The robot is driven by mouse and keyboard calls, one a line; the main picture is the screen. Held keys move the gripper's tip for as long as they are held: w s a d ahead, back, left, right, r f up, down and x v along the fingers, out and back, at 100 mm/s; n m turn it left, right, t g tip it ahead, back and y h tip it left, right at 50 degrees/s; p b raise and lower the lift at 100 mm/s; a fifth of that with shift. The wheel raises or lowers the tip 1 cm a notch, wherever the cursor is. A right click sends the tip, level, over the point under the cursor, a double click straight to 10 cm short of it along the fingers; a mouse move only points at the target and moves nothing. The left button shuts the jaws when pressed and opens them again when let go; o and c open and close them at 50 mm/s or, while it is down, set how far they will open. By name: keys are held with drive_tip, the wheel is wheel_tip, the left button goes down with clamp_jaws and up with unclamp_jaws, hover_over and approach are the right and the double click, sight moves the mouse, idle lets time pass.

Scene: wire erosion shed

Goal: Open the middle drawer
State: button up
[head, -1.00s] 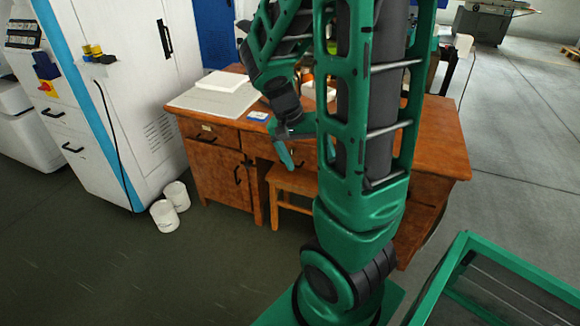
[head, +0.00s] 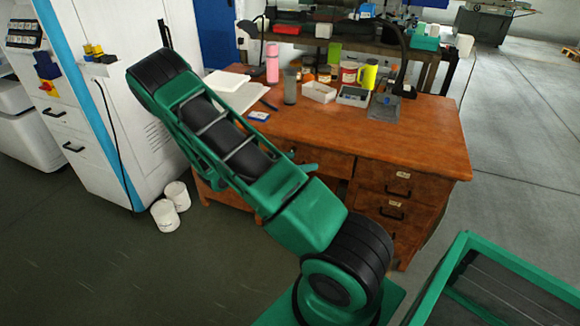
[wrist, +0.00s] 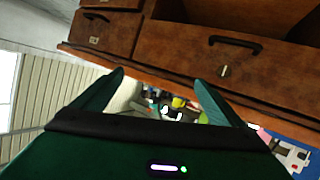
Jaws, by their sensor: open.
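The wooden desk (head: 420,140) stands ahead in the head view. Its wide middle drawer (head: 325,163) under the desktop is partly hidden by my arm. In the wrist view, which looks upside down, the brown middle drawer (wrist: 190,45) carries a dark bar handle (wrist: 236,42) and a small pale plate or lock (wrist: 225,71). It looks shut. My gripper (wrist: 158,76) is open and empty, its teal fingers apart, near the desk edge and clear of the handle. In the head view my gripper is mostly hidden behind my arm.
Right-hand drawers (head: 397,192) flank the middle one. The desktop holds a pink bottle (head: 272,62), a white box (head: 319,92), a yellow-green bottle (head: 369,75) and a lamp (head: 405,75). White buckets (head: 165,215) stand left. Floor at right is open.

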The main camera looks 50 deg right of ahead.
drive_tip(key=w+a+f+n+t+h, duration=0.1)
drive_tip(key=w+f+n+t, duration=0.1)
drive_tip(key=w+f+t, duration=0.4)
drive_tip(key=w+a+f+n+t+h, duration=0.1)
drive_tip(key=f+n+t+h, duration=0.15)
drive_tip(key=f, duration=0.45)
drive_tip(key=shift+t+y, duration=0.35)
drive_tip(key=x, duration=1.1)
drive_tip(key=shift+w+a, duration=0.1)
